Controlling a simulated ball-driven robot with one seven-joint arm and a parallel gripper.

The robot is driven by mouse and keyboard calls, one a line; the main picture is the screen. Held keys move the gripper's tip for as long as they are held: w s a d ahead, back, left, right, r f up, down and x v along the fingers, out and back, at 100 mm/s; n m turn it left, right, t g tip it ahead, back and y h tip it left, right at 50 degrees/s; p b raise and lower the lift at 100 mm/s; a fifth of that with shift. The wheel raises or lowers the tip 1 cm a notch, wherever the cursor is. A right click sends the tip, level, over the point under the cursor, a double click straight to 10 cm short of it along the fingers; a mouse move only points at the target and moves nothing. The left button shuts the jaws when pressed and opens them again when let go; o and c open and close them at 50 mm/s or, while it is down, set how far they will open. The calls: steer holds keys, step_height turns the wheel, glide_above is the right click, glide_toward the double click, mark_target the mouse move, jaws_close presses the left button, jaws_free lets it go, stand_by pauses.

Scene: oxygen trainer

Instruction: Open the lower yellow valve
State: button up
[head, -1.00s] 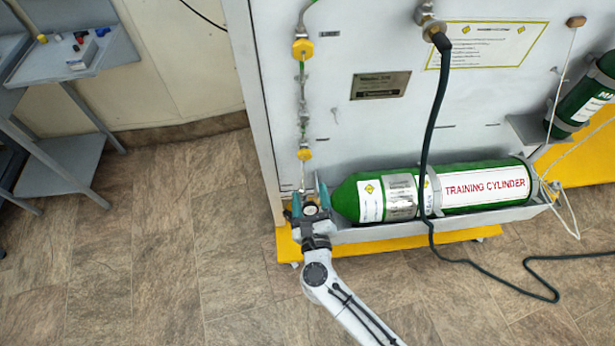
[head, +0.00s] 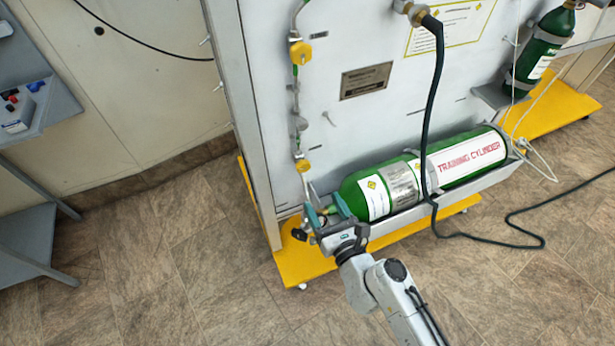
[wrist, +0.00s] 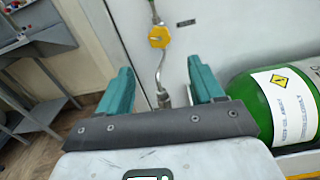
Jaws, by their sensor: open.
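The lower yellow valve (head: 303,166) is a small yellow knob on the thin vertical pipe on the left part of the white panel. In the wrist view the yellow valve (wrist: 159,38) is ahead of the fingers, above the gap between them. Another yellow valve (head: 301,53) sits higher on the same pipe in the head view. My gripper (head: 325,212) is below the lower valve, beside the left end of the green cylinder. Its teal fingers (wrist: 156,84) are apart with nothing gripped between them. The gripper does not touch the valve.
The green training cylinder (head: 462,160) lies in a tray to the right of my gripper. A dark hose (head: 428,130) hangs across it to the floor. A yellow base (head: 300,264) runs along the panel's foot. Open floor (head: 140,250) lies left, with a grey bench (head: 45,100) beyond.

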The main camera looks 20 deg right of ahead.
mark_target(304, 169)
steer(key=w+p, duration=0.1)
steer(key=w, duration=0.9)
steer(key=shift+w+r, duration=0.1)
steer(key=shift+w, duration=0.25)
steer(key=shift+c, duration=0.4)
steer(key=c, duration=1)
steer(key=shift+n, duration=2.9)
